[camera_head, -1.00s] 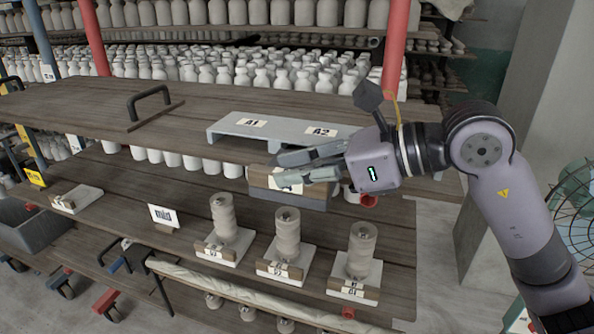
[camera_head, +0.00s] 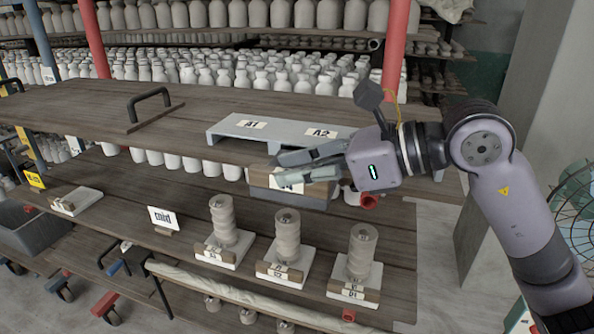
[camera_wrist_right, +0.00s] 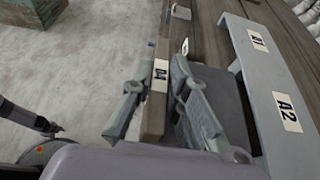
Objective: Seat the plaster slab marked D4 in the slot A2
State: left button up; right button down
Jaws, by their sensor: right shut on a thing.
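The plaster slab marked D4 is grey with a brown front bar (camera_head: 262,181); its D4 label shows on the bar in the right wrist view (camera_wrist_right: 159,76). My right gripper (camera_head: 281,168) is shut on this bar, one finger on each side of it in the right wrist view (camera_wrist_right: 155,112). It holds the slab in front of and below the grey rack (camera_head: 262,134) on the upper shelf. Slot A2 (camera_head: 320,133) is at the rack's right end, with its label also in the right wrist view (camera_wrist_right: 287,111). Slot A1 (camera_head: 251,125) is to its left. My left gripper is not in view.
Several slabs bearing ringed cylinders (camera_head: 287,240) stand on the lower shelf (camera_head: 190,235). A flat slab (camera_head: 77,201) and a small sign (camera_head: 163,218) are farther left. A black handle (camera_head: 150,104) stands on the upper shelf. Bottles fill the back.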

aim_at(317, 158)
jog(key=shift+w+d+r+p, duration=0.15)
jog(key=shift+w+d, duration=0.4)
jog(key=shift+w, duration=1.15)
jog(key=shift+w+d+f+p, duration=0.15)
jog(key=shift+w+d, duration=0.4)
jog(key=shift+w, duration=1.1)
jog(key=shift+w+d+r+p, duration=0.1)
jog(key=shift+w+d+p, duration=0.3)
jog(key=shift+w, duration=1.3)
jog(key=c, duration=1.5)
grip_release()
jog(key=shift+s+d, duration=0.1)
jog(key=shift+d, duration=0.05)
jog(key=v, duration=1.2)
